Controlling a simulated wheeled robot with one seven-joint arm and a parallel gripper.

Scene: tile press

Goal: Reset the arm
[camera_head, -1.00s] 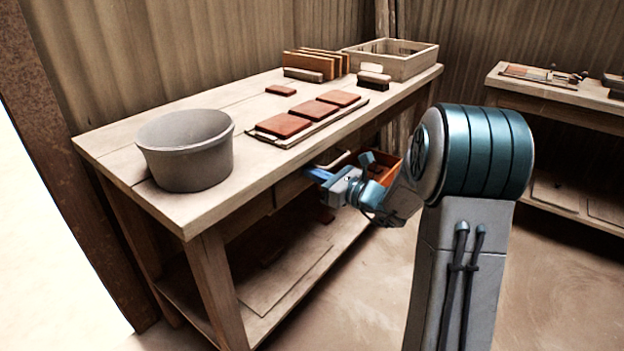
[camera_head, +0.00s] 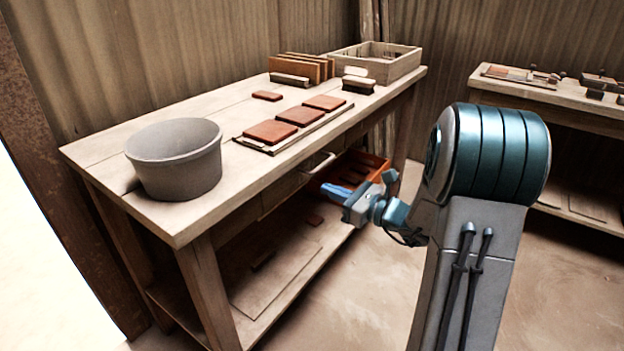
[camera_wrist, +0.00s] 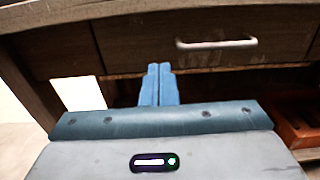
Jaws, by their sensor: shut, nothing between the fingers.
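My gripper (camera_head: 334,190) is in front of the workbench (camera_head: 215,225), below its top and near the drawer front. In the wrist view its two blue fingers (camera_wrist: 158,85) lie side by side, shut with nothing between them. The drawer front with its pale handle (camera_wrist: 217,43) is just beyond and above the fingertips, to the right. The handle also shows in the head view (camera_head: 318,163). I cannot tell whether the fingers touch the bench.
An orange-brown bin (camera_head: 362,168) is behind my gripper. On the bench are a grey bucket (camera_head: 178,170), a board with three red tiles (camera_head: 298,116), a brush (camera_head: 358,84) and a wooden crate (camera_head: 388,68). A second table (camera_head: 560,95) stands at right. Floor in front is clear.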

